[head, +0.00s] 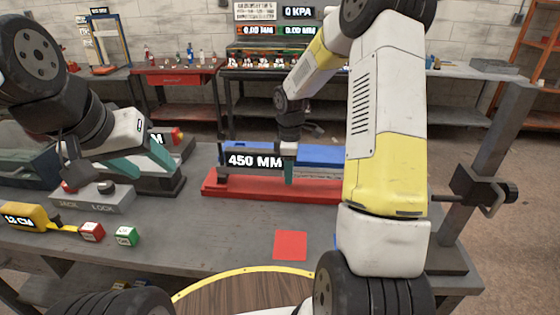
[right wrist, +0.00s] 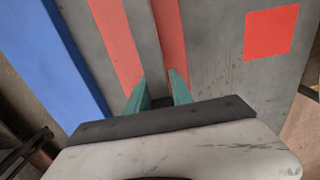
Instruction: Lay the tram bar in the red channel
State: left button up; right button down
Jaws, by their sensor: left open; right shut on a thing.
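The red channel (head: 240,190) lies across the middle of the bench. In the right wrist view its two red strips (right wrist: 172,35) run along both sides of a grey strip, which I take to be the tram bar (right wrist: 147,50). My right gripper (head: 288,172) has its teal fingers (right wrist: 160,92) on either side of that strip, shut on it. In the head view a dark piece marked 450 MM (head: 254,160) shows just above the channel. I cannot tell whether the bar touches the channel floor. My left gripper (head: 148,160) is open and empty at the left, above the grey fixture.
A blue block (head: 318,154) lies behind the channel. A red square (head: 290,245) is flat on the bench in front. A clamp post (head: 480,170) stands at right.

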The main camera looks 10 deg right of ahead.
jog(key=shift+f, duration=0.8)
jog(key=c, duration=1)
grip_release()
jog(key=shift+c, duration=0.2)
jog(key=shift+f, duration=0.1)
notch_tip(320, 180, up, 8)
